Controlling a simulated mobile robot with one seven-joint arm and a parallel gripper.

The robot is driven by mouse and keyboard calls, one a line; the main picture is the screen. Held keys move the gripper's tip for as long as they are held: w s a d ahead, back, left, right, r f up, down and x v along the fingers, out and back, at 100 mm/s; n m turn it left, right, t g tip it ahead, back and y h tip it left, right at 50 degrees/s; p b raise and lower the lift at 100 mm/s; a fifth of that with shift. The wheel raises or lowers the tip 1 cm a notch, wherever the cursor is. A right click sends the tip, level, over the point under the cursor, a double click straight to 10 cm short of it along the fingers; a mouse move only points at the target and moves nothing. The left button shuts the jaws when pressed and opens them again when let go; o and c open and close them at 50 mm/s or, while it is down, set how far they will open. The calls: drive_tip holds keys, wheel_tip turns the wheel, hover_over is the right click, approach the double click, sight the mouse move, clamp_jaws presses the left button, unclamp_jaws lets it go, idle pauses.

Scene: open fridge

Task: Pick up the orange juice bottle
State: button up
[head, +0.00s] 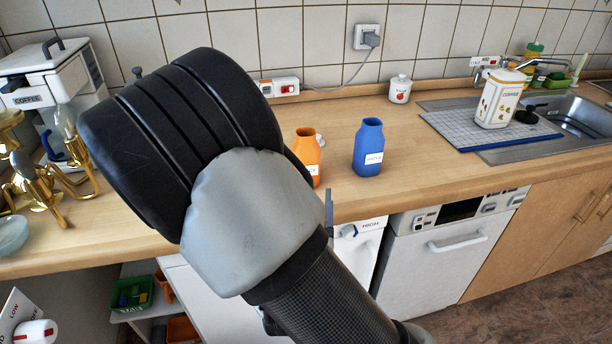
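The orange juice bottle (307,149) stands upright on the wooden counter, near its front edge. It has an open neck and a white label, and my arm hides part of its left side and base. My arm fills the middle and left of the head view, in front of the counter. A thin dark grey part shows at the arm's right side, below the orange bottle, and may belong to my gripper. The rest of my gripper is hidden behind the arm, so its fingers and any contact cannot be made out.
A blue bottle (368,148) stands right of the orange one. A white lidded jar (400,89), a canister (499,97) and the sink (572,117) are farther right. A coffee machine (50,78) and gold scales (40,185) stand left. The counter (440,178) is clear right of the blue bottle.

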sight(306, 130)
drive_tip(key=w, duration=1.2)
drive_tip(key=c, duration=1.2)
drive_tip(key=shift+r+p, duration=0.95)
drive_tip(key=shift+r, duration=4.1)
